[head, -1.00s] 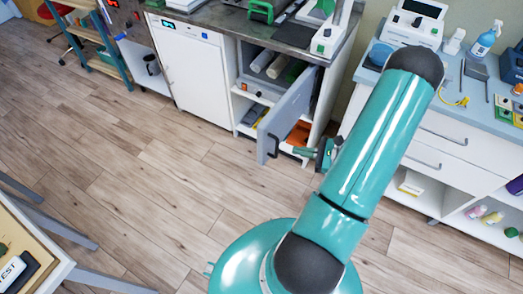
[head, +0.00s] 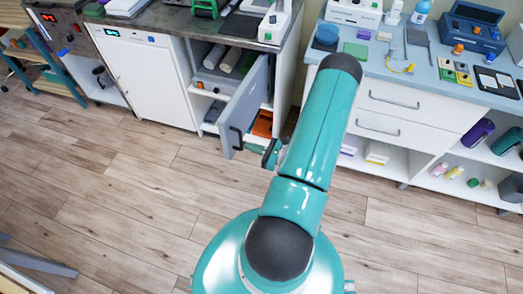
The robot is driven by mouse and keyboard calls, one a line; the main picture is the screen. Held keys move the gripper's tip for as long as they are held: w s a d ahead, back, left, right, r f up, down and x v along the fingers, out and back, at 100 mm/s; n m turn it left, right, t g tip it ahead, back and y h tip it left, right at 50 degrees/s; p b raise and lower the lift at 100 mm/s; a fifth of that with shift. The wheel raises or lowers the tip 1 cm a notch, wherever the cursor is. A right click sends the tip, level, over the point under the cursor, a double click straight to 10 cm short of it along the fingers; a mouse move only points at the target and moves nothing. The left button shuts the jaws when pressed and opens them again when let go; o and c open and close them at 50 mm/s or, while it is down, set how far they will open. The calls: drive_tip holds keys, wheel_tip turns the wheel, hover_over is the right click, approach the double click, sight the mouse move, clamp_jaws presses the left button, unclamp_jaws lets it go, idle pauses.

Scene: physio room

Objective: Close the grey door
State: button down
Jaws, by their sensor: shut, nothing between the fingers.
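The grey door (head: 243,104) stands open on the low cabinet under the dark counter, swung out into the room. Its dark handle (head: 236,138) is near its free edge. Behind it the cabinet interior (head: 205,75) shows rolls, boxes and an orange item. My gripper (head: 257,148) is low beside the door, at the right of the handle, shut with nothing seen in it. The arm partly hides the gripper, and I cannot tell whether it touches the door.
A white cabinet front (head: 145,80) stands left of the open cabinet. To the right, a white drawer unit (head: 410,112) with a blue top carries devices and bottles. The wooden floor (head: 110,190) in front is clear. A table (head: 20,280) corner shows at lower left.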

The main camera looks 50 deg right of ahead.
sight(227, 139)
drive_tip(key=x, duration=0.7)
drive_tip(key=shift+w+a, duration=0.1)
drive_tip(key=shift+w, duration=0.05)
